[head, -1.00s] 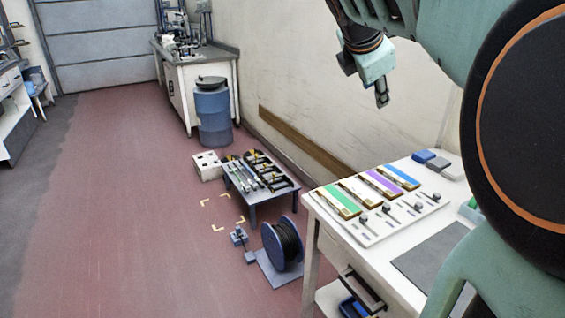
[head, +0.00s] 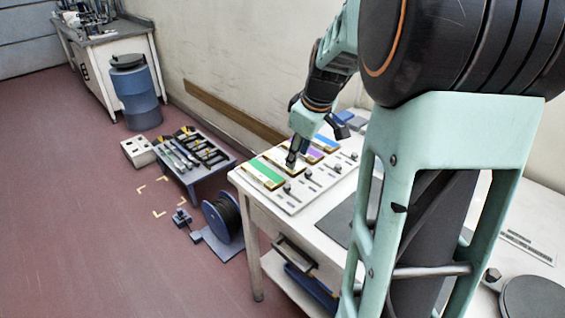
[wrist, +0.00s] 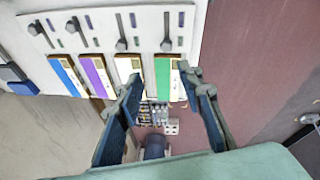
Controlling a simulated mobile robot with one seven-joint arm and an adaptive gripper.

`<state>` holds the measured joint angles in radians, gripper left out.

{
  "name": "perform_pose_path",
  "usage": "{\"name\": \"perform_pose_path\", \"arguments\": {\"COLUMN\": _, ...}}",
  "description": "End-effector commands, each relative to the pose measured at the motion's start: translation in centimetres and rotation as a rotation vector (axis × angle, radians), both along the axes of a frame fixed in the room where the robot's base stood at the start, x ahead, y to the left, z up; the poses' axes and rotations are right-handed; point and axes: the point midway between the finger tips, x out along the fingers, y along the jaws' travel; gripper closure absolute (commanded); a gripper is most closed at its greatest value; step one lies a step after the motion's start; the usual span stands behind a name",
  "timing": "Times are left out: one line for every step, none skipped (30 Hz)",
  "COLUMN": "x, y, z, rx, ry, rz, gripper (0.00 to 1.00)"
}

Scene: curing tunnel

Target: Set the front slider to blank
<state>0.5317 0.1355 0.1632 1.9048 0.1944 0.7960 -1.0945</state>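The white slider panel (head: 292,207) lies on the table, with green (head: 263,174), white, purple and blue strips and a dark knob beside each. In the head view, the nearest knob (head: 287,187) is beside the green strip. In the wrist view, the green strip (wrist: 164,80) is rightmost and its knob (wrist: 166,45) stands above it. The white strip (wrist: 128,68) is beside it. I cannot read any marks on the sliders. My gripper (head: 292,158) is above the panel near the white and green strips. In the wrist view its fingers (wrist: 163,78) are apart with nothing held.
The white table (head: 236,178) stands near the wall, with a dark mat (head: 338,222) on it. A cable spool (head: 223,218) and a low grey table (head: 190,172) are on the floor. A blue barrel (head: 135,95) stands farther back. Open floor is at left.

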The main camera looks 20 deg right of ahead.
Motion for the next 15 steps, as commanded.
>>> {"name": "perform_pose_path", "arguments": {"x": -0.3, "y": 0.1, "z": -0.4, "rx": 0.047, "ry": 0.004, "rz": -0.049, "gripper": 0.66}}
{"name": "perform_pose_path", "arguments": {"x": -0.4, "y": 0.3, "z": -0.7, "rx": 0.074, "ry": 0.004, "rz": -0.075, "gripper": 0.66}}
{"name": "perform_pose_path", "arguments": {"x": -0.5, "y": 0.5, "z": -1.0, "rx": 0.104, "ry": 0.006, "rz": -0.105, "gripper": 0.66}}
{"name": "perform_pose_path", "arguments": {"x": -0.5, "y": 0.6, "z": -1.2, "rx": 0.123, "ry": 0.007, "rz": -0.123, "gripper": 0.66}}
{"name": "perform_pose_path", "arguments": {"x": -0.6, "y": 0.7, "z": -1.3, "rx": 0.139, "ry": 0.007, "rz": -0.140, "gripper": 0.66}}
{"name": "perform_pose_path", "arguments": {"x": -0.6, "y": 0.9, "z": -1.5, "rx": 0.157, "ry": 0.007, "rz": -0.156, "gripper": 0.66}}
{"name": "perform_pose_path", "arguments": {"x": -0.6, "y": 1.0, "z": -1.5, "rx": 0.167, "ry": 0.008, "rz": -0.166, "gripper": 0.66}}
{"name": "perform_pose_path", "arguments": {"x": -0.6, "y": 1.0, "z": -1.6, "rx": 0.174, "ry": 0.007, "rz": -0.174, "gripper": 0.66}}
{"name": "perform_pose_path", "arguments": {"x": -0.6, "y": 1.1, "z": -1.7, "rx": 0.182, "ry": 0.008, "rz": -0.181, "gripper": 0.66}}
{"name": "perform_pose_path", "arguments": {"x": -0.6, "y": 1.2, "z": -1.9, "rx": 0.186, "ry": 0.009, "rz": -0.184, "gripper": 0.66}}
{"name": "perform_pose_path", "arguments": {"x": -0.6, "y": 1.3, "z": -2.0, "rx": 0.189, "ry": 0.010, "rz": -0.185, "gripper": 0.66}}
{"name": "perform_pose_path", "arguments": {"x": -0.5, "y": 1.4, "z": -2.4, "rx": 0.190, "ry": 0.010, "rz": -0.186, "gripper": 0.66}}
{"name": "perform_pose_path", "arguments": {"x": -0.4, "y": 1.4, "z": -2.7, "rx": 0.190, "ry": 0.010, "rz": -0.187, "gripper": 0.66}}
{"name": "perform_pose_path", "arguments": {"x": -0.2, "y": 1.5, "z": -3.1, "rx": 0.190, "ry": 0.011, "rz": -0.185, "gripper": 0.66}}
{"name": "perform_pose_path", "arguments": {"x": -0.1, "y": 1.5, "z": -3.6, "rx": 0.191, "ry": 0.012, "rz": -0.185, "gripper": 0.66}}
